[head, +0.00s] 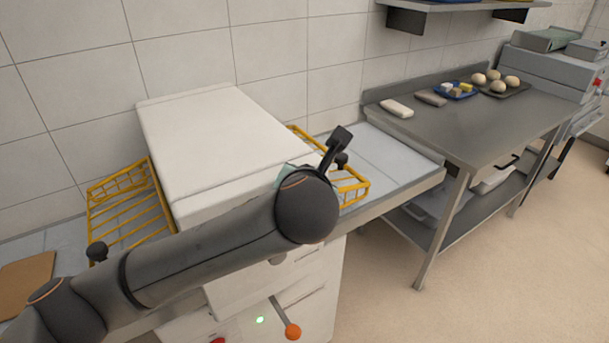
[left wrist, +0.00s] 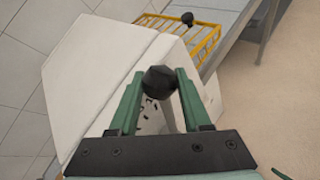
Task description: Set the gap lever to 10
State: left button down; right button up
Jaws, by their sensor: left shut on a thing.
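In the left wrist view, my left gripper (left wrist: 160,74) has its two green fingers on either side of a dark round knob (left wrist: 160,81), shut on it. The knob tops the grey gap lever (left wrist: 169,116), which rises from the white machine (left wrist: 88,72). Small dark scale marks show beside the lever, too small to read, so I cannot tell its setting. In the head view my arm hides the lever and nearly all of the gripper; the white machine (head: 215,135) stands behind the arm. My right gripper is not in view.
Yellow wire guards flank the machine, left (head: 125,205) and right (head: 352,190). An orange-knobbed lever (head: 292,331) and a green light (head: 260,320) are on its front. A steel table (head: 440,125) with dough balls (head: 497,86) stands at right. The floor at right is clear.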

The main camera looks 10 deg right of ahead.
pick_arm(q)
jog(key=shift+c, duration=1.8)
grip_release()
jog(key=b+v, duration=0.1)
jog(key=v, duration=1.1)
jog(key=shift+s, duration=0.2)
jog(key=shift+a+r, duration=0.1)
